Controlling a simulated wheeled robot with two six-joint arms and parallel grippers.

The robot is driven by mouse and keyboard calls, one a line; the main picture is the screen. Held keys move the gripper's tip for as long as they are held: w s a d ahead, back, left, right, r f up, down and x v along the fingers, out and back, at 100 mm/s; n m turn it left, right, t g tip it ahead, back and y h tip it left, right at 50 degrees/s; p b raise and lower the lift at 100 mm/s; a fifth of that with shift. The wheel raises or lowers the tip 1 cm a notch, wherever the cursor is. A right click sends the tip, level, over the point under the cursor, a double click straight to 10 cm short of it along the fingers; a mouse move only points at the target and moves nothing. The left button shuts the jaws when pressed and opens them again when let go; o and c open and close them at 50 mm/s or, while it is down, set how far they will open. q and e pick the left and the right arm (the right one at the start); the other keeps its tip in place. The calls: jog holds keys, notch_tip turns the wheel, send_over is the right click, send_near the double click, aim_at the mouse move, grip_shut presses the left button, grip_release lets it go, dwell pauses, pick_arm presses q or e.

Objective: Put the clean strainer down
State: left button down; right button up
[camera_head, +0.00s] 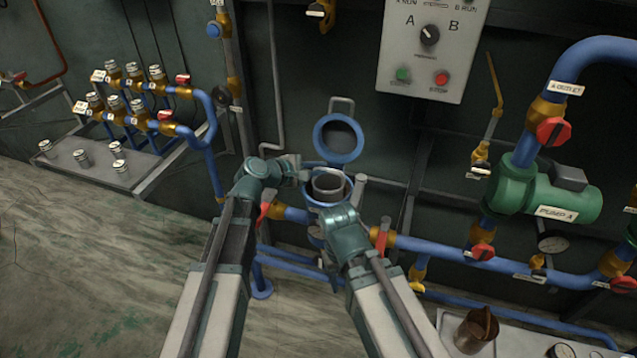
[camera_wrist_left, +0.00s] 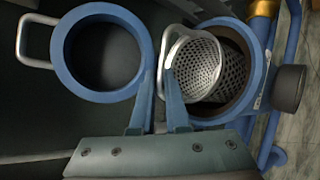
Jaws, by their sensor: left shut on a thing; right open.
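The metal strainer basket (camera_wrist_left: 195,62), with perforated sides and a bright rim, shows in the left wrist view. It is tilted at the mouth of the blue strainer housing (camera_wrist_left: 262,75). My left gripper (camera_wrist_left: 157,85) is shut on its rim or handle. In the head view the grey basket (camera_head: 328,184) shows within the ring of the housing (camera_head: 313,197); how deep it sits is unclear. My left gripper (camera_head: 296,172) is at its left side. My right gripper (camera_head: 338,216) is open in front of the housing, its fingers mostly hidden by its wrist.
The round blue lid (camera_head: 338,158) stands open behind the housing. Blue pipes with red valves (camera_head: 380,238) run close on both sides. A tray (camera_head: 450,326) at the lower right holds a brown canister (camera_head: 477,330). Green pump (camera_head: 540,200) is at the right.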

aim_at(331, 177)
pick_arm(q)
jog(key=shift+f+b, duration=1.85)
jog(key=shift+f, duration=0.1)
jog(key=shift+r, duration=0.1)
jog(key=c, duration=1.4)
grip_release()
jog(key=o, duration=0.5)
